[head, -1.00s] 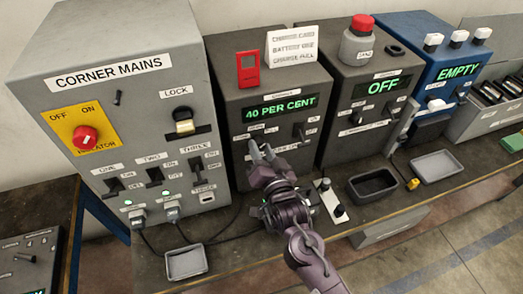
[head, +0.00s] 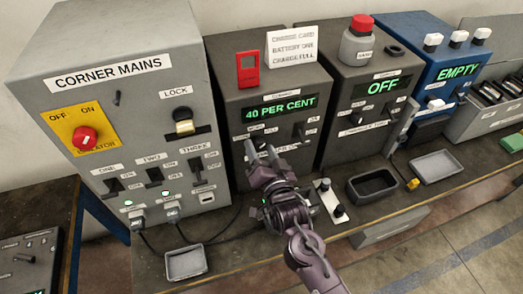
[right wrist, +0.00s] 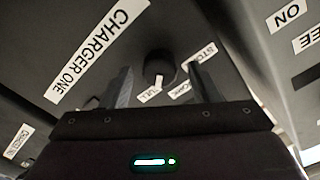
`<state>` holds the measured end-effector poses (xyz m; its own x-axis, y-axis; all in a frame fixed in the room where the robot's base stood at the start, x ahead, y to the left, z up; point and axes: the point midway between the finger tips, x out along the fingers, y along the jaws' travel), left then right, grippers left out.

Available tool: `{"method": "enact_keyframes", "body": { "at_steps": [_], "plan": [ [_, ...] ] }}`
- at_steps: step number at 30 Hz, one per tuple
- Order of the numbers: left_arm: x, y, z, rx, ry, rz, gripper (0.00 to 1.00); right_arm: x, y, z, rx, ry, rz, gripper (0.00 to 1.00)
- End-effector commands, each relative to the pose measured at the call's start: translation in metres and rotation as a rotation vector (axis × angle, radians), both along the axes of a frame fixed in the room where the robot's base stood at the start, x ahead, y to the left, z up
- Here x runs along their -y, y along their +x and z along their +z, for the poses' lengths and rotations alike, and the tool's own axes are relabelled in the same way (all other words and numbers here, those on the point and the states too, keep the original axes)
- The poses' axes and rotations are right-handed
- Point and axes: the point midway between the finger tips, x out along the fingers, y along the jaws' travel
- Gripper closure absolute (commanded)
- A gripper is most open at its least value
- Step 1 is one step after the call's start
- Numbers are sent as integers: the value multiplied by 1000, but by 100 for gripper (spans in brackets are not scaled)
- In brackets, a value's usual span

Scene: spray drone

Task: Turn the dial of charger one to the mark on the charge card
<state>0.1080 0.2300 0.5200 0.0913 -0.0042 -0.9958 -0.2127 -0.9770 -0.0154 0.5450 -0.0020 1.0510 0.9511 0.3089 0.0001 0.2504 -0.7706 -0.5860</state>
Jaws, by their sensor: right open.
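Charger one (head: 230,100) is a dark grey box whose display (head: 280,107) reads "40 PER CENT". Its round dark dial (head: 259,141) sits on the front, low left, and also shows in the right wrist view (right wrist: 160,64) with small labels around it, one reading "FULL". The white charge card (head: 291,47) stands on top and reads "BATTERY ONE", "CHARGE FULL". My right gripper (head: 262,156) is open just in front of the dial. In the right wrist view its fingers (right wrist: 162,88) stand either side of the dial, apparently apart from it. My left gripper is not in view.
The Corner Mains box (head: 120,80) stands close on the left, a second charger reading "OFF" (head: 345,125) on the right. A switch (head: 300,130) sits right of the dial. Trays (head: 187,262) and a small panel (head: 330,197) lie on the bench, with cables left of my arm.

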Motion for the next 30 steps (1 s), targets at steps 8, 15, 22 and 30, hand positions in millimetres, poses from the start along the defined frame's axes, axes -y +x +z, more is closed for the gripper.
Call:
{"method": "enact_keyframes", "body": {
  "at_steps": [8,15,22,30],
  "plan": [
    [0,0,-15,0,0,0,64,11,-36,-5,-4,-1,1,45],
    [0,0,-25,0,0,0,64,22,-68,-3,-2,-1,0,45],
    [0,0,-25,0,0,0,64,24,-74,0,-1,0,1,45],
    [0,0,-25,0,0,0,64,24,-74,-1,-1,0,1,45]
  ]
}}
